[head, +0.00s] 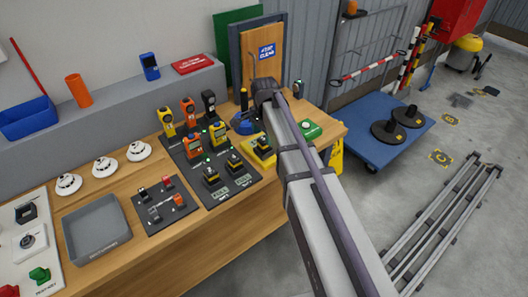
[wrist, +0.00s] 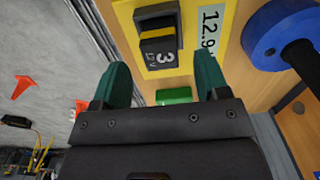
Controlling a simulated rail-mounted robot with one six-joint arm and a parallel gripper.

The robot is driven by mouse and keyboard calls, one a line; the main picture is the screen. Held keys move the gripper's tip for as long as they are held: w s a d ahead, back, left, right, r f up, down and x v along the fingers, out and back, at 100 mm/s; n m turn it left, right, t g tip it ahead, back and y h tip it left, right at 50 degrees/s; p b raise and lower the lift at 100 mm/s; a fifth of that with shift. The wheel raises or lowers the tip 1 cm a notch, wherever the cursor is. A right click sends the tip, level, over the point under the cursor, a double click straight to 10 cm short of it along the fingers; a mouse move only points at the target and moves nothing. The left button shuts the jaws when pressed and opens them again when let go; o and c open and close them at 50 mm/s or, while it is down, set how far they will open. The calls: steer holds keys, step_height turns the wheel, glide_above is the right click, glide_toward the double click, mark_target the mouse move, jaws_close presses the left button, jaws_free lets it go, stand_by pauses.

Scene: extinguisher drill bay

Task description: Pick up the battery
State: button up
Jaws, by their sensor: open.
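A black battery with a yellow band (wrist: 160,48), marked "3" and "12 V", sits on a yellow plate (wrist: 193,25) beside a "12.9" display. In the head view the yellow plate (head: 258,158) lies on the bench just left of my arm, with the battery (head: 263,144) on it. My gripper (wrist: 163,72) is open, its two green fingers apart. In the wrist view the battery shows between and beyond the fingertips; I cannot tell the remaining gap. My gripper is hidden by my arm in the head view.
A blue round piece with a black handle (wrist: 278,35) is close to the right. A green box (wrist: 174,95) shows between the fingers. A dark mat (head: 225,190) with similar batteries and yellow and orange devices lies left. A grey tray (head: 70,250) stands further left.

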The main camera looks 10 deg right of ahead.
mark_target(264, 139)
step_height(264, 139, down, 4)
steer(key=b, duration=0.2)
steer(key=shift+a+b, duration=0.15)
steer(key=shift+b, duration=0.15)
steer(key=shift+r, duration=0.2)
steer(key=shift+c, duration=0.2)
steer(key=c, duration=1.1)
steer(key=shift+c, duration=0.2)
